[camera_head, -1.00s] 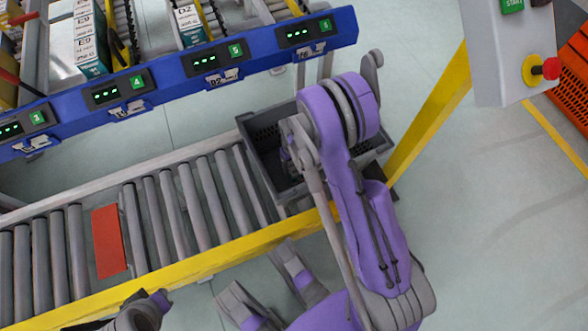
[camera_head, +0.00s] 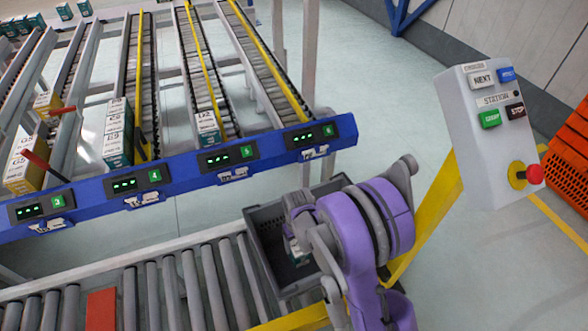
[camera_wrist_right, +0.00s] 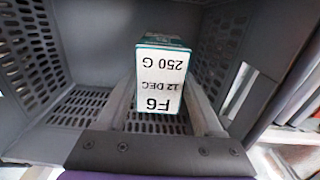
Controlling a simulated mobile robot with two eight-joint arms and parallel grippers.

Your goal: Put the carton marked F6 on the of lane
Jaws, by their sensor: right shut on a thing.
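The carton marked F6 (camera_wrist_right: 162,85) is white-topped with green sides. My right gripper (camera_wrist_right: 160,98) is shut on it, one finger along each side. Both are inside the dark grey crate (camera_wrist_right: 60,135), with its slotted floor around them; I cannot tell whether the carton touches that floor. In the head view the crate (camera_head: 262,213) stands at the right end of the roller conveyor, and my right arm hides much of it. The sloping lanes lie behind a blue beam (camera_head: 85,195); the rightmost lane (camera_head: 265,62) shows no carton. My left gripper is out of view.
Cartons stand at the front of other lanes: one marked D2 (camera_head: 207,122), one marked E9 (camera_head: 117,125) and one marked G5 (camera_head: 22,168). An orange-red plate (camera_head: 101,310) lies on the roller conveyor (camera_head: 185,280). A control box (camera_head: 490,130) stands at right beside a yellow post.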

